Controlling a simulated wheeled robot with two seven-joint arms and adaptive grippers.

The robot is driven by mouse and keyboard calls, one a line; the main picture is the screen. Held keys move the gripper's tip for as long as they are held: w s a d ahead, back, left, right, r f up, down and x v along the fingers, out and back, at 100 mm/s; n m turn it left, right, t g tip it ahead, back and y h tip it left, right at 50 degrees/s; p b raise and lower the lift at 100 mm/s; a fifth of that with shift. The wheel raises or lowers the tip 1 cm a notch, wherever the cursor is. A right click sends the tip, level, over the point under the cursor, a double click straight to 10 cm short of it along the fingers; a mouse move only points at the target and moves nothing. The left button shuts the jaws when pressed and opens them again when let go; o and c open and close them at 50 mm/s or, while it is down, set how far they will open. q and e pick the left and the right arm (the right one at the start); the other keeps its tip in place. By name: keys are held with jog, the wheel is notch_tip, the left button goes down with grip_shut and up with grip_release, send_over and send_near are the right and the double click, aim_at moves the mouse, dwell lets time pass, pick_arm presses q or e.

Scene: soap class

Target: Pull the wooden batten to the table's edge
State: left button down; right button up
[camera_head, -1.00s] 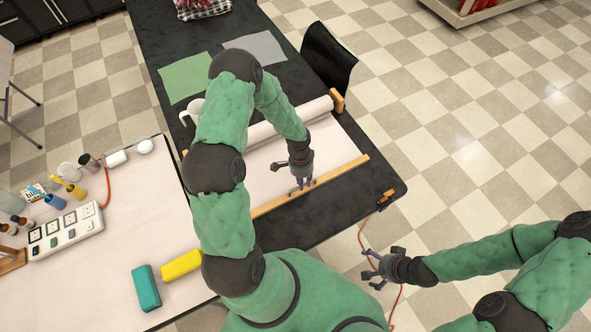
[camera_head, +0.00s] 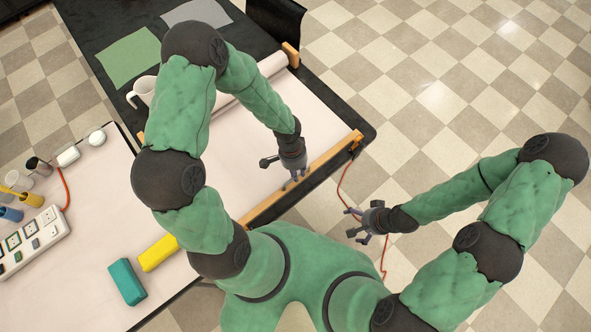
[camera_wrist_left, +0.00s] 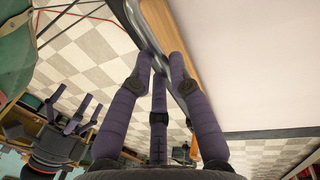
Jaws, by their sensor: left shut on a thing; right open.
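The wooden batten (camera_head: 330,156) is a long, thin, light strip lying along the near side of the black table (camera_head: 343,98), close to its edge. White paper (camera_head: 300,105) stretches behind it from the roll (camera_head: 272,65). My left gripper (camera_head: 291,184) is shut on the batten near its middle, hiding a short piece. In the left wrist view the fingers (camera_wrist_left: 160,65) are beside the batten (camera_wrist_left: 182,32), with the table's dark edge next to it. My right gripper (camera_head: 362,224) is open and empty, off the table over the floor; it also shows in the left wrist view (camera_wrist_left: 82,115).
A white table (camera_head: 75,235) at left holds a power strip (camera_head: 35,240), a yellow block (camera_head: 158,252) and a teal block (camera_head: 127,282). A white mug (camera_head: 143,91) and a green cloth (camera_head: 128,56) lie farther back.

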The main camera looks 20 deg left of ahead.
pick_arm(q)
jog(key=shift+s+d, duration=0.15)
jog(key=c, duration=1.5)
grip_release()
jog(key=shift+o, duration=0.4)
jog(key=shift+d, duration=0.2)
jog(key=shift+a+r, duration=0.1)
jog(key=shift+r, duration=0.2)
notch_tip(320, 180, up, 11)
jog(key=w+a, duration=0.1)
jog(key=a, duration=0.1)
